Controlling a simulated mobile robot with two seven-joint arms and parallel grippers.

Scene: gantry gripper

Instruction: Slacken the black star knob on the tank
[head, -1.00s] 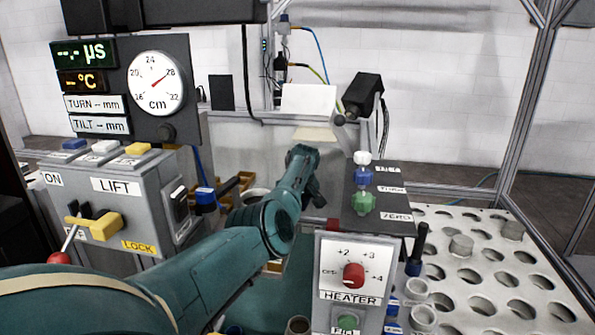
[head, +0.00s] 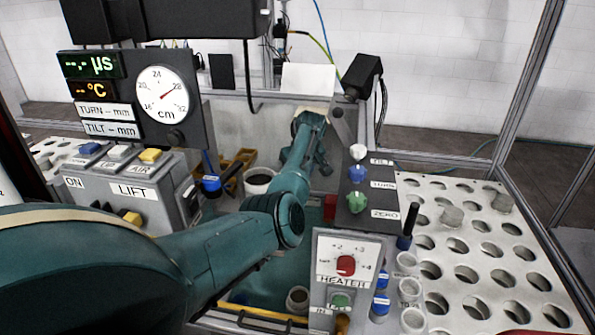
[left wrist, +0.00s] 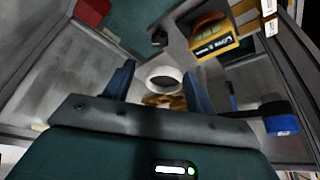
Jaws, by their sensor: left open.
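My left arm reaches forward over the tank (head: 262,285) in the head view, and its wrist hides its own fingers there. In the left wrist view my left gripper (left wrist: 158,88) is open, its two blue fingers apart with nothing held between them. A small dark knob-like part (left wrist: 160,38) shows beyond the fingers, apart from them; I cannot tell whether it is the black star knob. A white-rimmed round pot (left wrist: 163,78) appears between the fingers, further off. No clear black star knob shows on the tank in the head view. My right gripper is not in view.
The lift box (head: 135,190) and gauge panel (head: 120,95) stand left. The heater box (head: 345,250) and a post with white, blue and green knobs (head: 357,173) stand right of the arm. A perforated white rack (head: 470,215) is at the right. A yellow box (left wrist: 215,45) shows in the wrist view.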

